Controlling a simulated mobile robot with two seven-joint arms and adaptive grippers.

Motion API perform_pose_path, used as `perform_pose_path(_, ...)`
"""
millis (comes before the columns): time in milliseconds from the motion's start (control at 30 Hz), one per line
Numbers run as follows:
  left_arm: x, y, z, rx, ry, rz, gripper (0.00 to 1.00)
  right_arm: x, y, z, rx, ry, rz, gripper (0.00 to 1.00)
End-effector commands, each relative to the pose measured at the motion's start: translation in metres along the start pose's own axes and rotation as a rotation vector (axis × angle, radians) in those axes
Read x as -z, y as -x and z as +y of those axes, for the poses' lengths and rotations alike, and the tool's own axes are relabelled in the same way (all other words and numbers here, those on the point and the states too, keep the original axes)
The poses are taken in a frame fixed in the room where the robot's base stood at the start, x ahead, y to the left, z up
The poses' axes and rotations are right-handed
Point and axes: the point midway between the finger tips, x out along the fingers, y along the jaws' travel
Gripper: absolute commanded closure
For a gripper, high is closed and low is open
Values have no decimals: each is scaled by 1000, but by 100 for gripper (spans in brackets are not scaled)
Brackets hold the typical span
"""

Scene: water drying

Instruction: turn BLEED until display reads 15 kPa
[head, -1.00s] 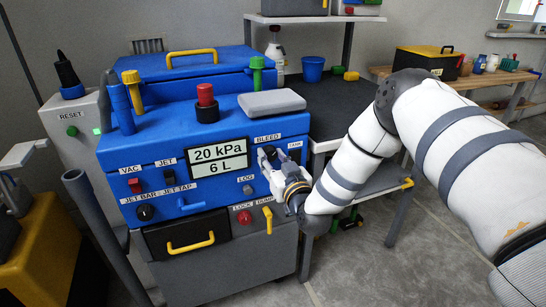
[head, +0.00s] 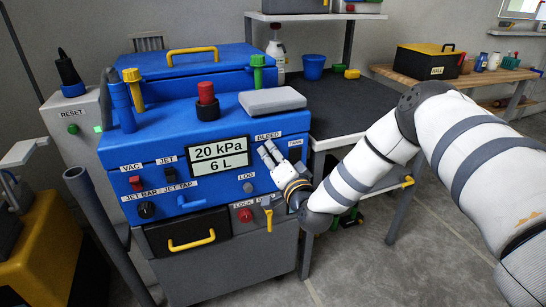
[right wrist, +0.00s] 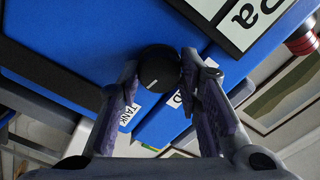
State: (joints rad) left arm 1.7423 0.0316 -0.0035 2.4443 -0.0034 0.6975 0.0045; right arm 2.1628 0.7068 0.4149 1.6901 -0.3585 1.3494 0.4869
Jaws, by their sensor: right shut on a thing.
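The blue machine (head: 165,152) carries a display (head: 218,157) that reads 20 kPa above 6 L. The BLEED label (head: 268,135) is at the display's upper right. My right gripper (head: 268,152) is at the panel just below that label and hides the knob there in the head view. In the right wrist view the black round BLEED knob (right wrist: 158,72), with a white pointer line, sits between the two fingertips of my right gripper (right wrist: 160,72), which is shut on it. My left gripper is not in view.
The TANK label (right wrist: 133,112) is close beside one finger. The LOG button (head: 248,187), the red LOCK button (head: 245,215) and a yellow handle (head: 268,218) are near the gripper. A grey block (head: 272,101) lies on top of the machine. A dark bench (head: 345,105) stands right.

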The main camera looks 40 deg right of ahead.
Motion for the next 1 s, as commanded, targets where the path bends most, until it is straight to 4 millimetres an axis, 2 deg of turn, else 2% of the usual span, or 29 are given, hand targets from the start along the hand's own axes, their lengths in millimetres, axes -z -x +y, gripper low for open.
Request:
perform_pose_path(600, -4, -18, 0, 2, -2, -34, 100, -1, 0, 3, -2, -584, 1, 96)
perform_pose_path(1000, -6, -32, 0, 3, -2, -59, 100, -2, 0, 3, -2, -891, 0, 96)
